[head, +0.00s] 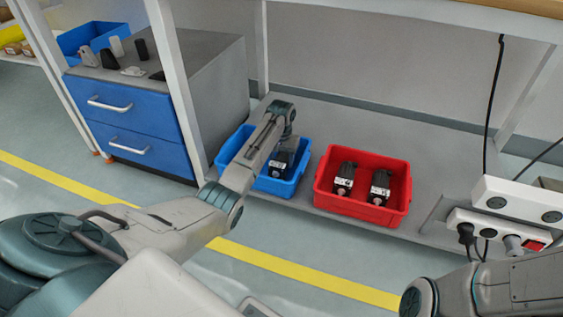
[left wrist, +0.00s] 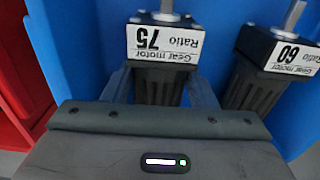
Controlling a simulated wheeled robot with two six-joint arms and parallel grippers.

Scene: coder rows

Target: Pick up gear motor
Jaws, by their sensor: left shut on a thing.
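A black gear motor with a white label reading "Gear motor Ratio 75" (left wrist: 162,42) is in the blue bin, between the fingers of my left gripper (left wrist: 160,82), which is shut on its dark body. A second gear motor, labelled Ratio 60 (left wrist: 283,52), lies beside it on the right in the left wrist view. In the head view my left arm reaches down into the blue bin (head: 223,158) and hides part of its contents. My right gripper is out of view; only part of the right arm shows at bottom right.
A red bin (head: 358,209) with two gear motors (head: 344,180) (head: 380,187) stands right of the blue bin on the low grey shelf (head: 430,185). A blue drawer cabinet (head: 135,127) stands at left. White table legs and a power strip (head: 485,222) with cables flank the space.

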